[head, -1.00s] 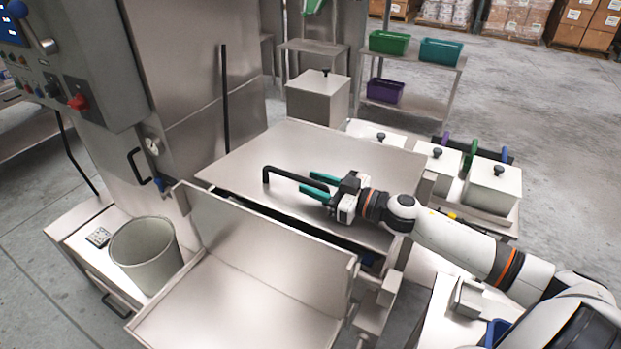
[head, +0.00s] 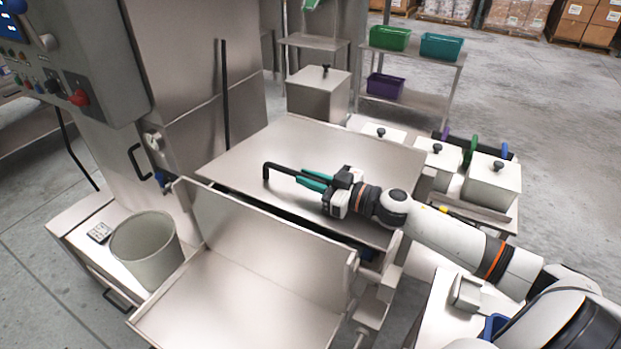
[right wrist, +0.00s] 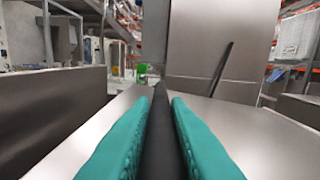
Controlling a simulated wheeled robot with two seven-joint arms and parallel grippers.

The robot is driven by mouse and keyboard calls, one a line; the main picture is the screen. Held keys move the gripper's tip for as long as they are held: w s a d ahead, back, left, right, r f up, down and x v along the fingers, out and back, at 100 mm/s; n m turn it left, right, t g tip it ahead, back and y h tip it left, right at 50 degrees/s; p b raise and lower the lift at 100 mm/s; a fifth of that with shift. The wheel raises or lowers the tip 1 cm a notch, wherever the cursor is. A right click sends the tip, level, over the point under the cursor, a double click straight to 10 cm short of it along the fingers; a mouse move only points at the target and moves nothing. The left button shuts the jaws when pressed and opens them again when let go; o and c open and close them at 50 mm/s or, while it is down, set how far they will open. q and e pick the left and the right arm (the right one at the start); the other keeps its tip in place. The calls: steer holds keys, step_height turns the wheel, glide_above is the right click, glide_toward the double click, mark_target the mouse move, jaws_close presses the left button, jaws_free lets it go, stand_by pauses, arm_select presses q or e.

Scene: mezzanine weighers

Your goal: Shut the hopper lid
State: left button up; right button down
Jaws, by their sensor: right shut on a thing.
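The hopper lid (head: 310,150) is a broad flat steel panel in the middle of the head view. It lies near level, with a dark gap under its front edge; I cannot tell whether it is fully seated. A black bar handle (head: 281,170) runs along the lid near that edge. My right gripper (head: 316,182) has teal fingers and is shut on this handle. In the right wrist view the black handle (right wrist: 161,140) runs between the two fingers, with the lid surface (right wrist: 240,125) on both sides. My left gripper is not in view.
An open steel tray (head: 235,300) with a raised back wall stands in front of the lid. A grey bucket (head: 146,250) is at left, below the control panel (head: 75,60). Lidded bins (head: 490,185) stand at right. A shelf with coloured trays (head: 440,47) is behind.

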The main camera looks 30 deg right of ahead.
mark_target(358, 216)
steer(key=shift+n, duration=0.6)
steer(key=f+b, duration=0.2)
steer(key=f, duration=0.1)
steer(key=f+b, duration=0.1)
steer(key=shift+s+a+f, duration=0.2)
steer(key=shift+a+f, duration=0.05)
steer(key=shift+a, duration=0.1)
steer(key=shift+s+f, duration=0.1)
steer(key=shift+f, duration=0.1)
steer(key=c, duration=1.4)
jaws_free()
steer(key=shift+f, duration=0.1)
steer(key=shift+s+d+f, duration=0.1)
steer(key=shift+s, duration=0.1)
steer(key=b+v, duration=0.2)
steer(key=v, duration=0.7)
steer(key=shift+s+d+b, duration=0.25)
steer(key=shift+s+b, duration=0.05)
steer(key=shift+b, duration=0.05)
steer(key=shift+s+d+r, duration=0.25)
steer(key=shift+s+d, duration=0.2)
steer(key=shift+s, duration=0.35)
